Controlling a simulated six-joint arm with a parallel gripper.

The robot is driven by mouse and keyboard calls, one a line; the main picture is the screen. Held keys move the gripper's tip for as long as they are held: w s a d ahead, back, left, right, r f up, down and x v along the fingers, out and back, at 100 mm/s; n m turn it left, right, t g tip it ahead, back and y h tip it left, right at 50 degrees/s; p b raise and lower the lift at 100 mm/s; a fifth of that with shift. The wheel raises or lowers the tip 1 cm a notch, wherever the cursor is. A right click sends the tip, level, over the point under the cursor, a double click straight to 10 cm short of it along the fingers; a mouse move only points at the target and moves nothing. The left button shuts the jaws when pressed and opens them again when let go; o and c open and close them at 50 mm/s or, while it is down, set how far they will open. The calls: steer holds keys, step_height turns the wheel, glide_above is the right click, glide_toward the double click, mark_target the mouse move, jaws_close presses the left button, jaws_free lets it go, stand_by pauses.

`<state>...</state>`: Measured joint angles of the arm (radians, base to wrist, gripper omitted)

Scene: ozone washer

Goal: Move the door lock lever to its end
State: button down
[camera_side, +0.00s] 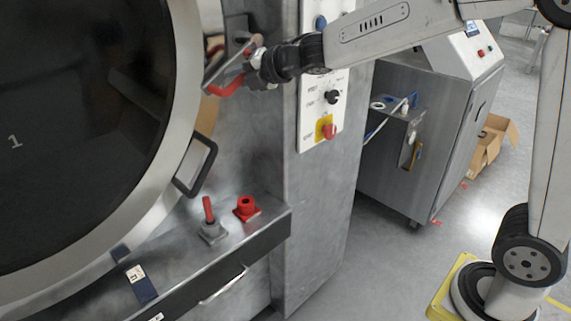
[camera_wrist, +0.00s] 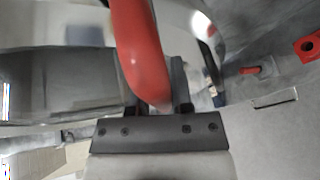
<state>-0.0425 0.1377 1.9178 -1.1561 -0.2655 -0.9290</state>
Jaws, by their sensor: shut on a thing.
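The door lock lever has a red handle (camera_side: 226,87) beside the rim of the round door (camera_side: 185,110) in the side view. My gripper (camera_side: 250,67) reaches in from the right and is shut on the lever's red part. In the wrist view the red lever (camera_wrist: 138,50) runs from the top edge down between the fingers of my gripper (camera_wrist: 160,100). The fingers partly hide where the lever is held. The lever's far end and pivot are not clear in the wrist view.
A black door handle (camera_side: 197,165) sits below the lever. A ledge (camera_side: 262,226) carries a small red-handled valve (camera_side: 209,212) and a red fitting (camera_side: 246,207). A control panel (camera_side: 321,108) with knobs stands right of my gripper, under my arm.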

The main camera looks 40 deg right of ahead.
steer(key=shift+d+f+n+g+h, duration=0.3)
steer(key=shift+d+f+n+h, duration=0.9)
steer(key=shift+f+n, duration=0.25)
steer(key=shift+d+f, duration=0.15)
steer(key=shift+d, duration=0.15)
steer(key=c, duration=0.5)
jaws_free()
steer(key=shift+c, duration=0.2)
steer(key=shift+s, duration=0.15)
steer(key=s+d, duration=0.1)
steer(key=s, duration=1.1)
steer(key=shift+s+d+r, duration=0.2)
steer(key=shift+s+r, duration=0.1)
steer(key=shift+s, duration=0.1)
